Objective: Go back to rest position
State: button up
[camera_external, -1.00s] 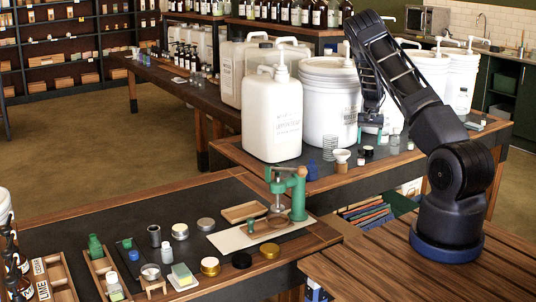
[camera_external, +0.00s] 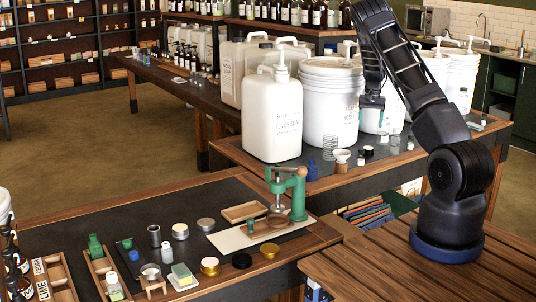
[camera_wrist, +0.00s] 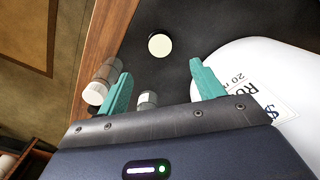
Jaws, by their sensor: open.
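My gripper (camera_external: 371,103) hangs above the dark-topped table, in front of the large white pump buckets. In the wrist view its two teal fingers (camera_wrist: 163,88) are spread wide apart with nothing held between them. A small clear bottle (camera_wrist: 147,99) shows below, between the fingers, and a clear jar with a white cap (camera_wrist: 99,86) lies beyond the left finger. A white bucket (camera_wrist: 262,80) with a printed label is close to the right finger. In the external view a large white bucket (camera_external: 322,95) stands left of my gripper.
A white jug with a pump (camera_external: 272,118) stands left of the buckets. Small bottles and cups stand along the table front. A green press (camera_external: 290,192) and several tins and trays fill the nearer workbench.

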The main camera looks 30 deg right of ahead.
jog(key=s+a+r+n+t+y, duration=0.1)
jog(key=s+a+r, duration=0.5)
jog(key=a+r, duration=0.3)
jog(key=s+a+r+n+t, duration=0.1)
jog(key=s+a+r, duration=0.4)
jog(key=a+r, duration=0.4)
jog(key=s+a+r+n+y, duration=0.1)
jog(key=s+a+r+n, duration=0.1)
jog(key=s+a+r, duration=0.55)
jog(key=s+a+r+n+t, duration=0.1)
jog(key=s+a+r+n, duration=0.1)
jog(key=s+a+r, duration=0.8)
jog(key=s+a+f+n+h, duration=0.1)
jog(key=s+a+f, duration=0.1)
jog(key=s, duration=0.7)
jog(key=s+a+f+n+t+h, duration=0.1)
jog(key=s+a+n, duration=0.1)
jog(key=s+a, duration=0.3)
jog(key=s, duration=0.4)
jog(key=shift+s+f+t, duration=0.25)
jog(key=shift+f+t, duration=0.05)
jog(key=shift+f, duration=0.1)
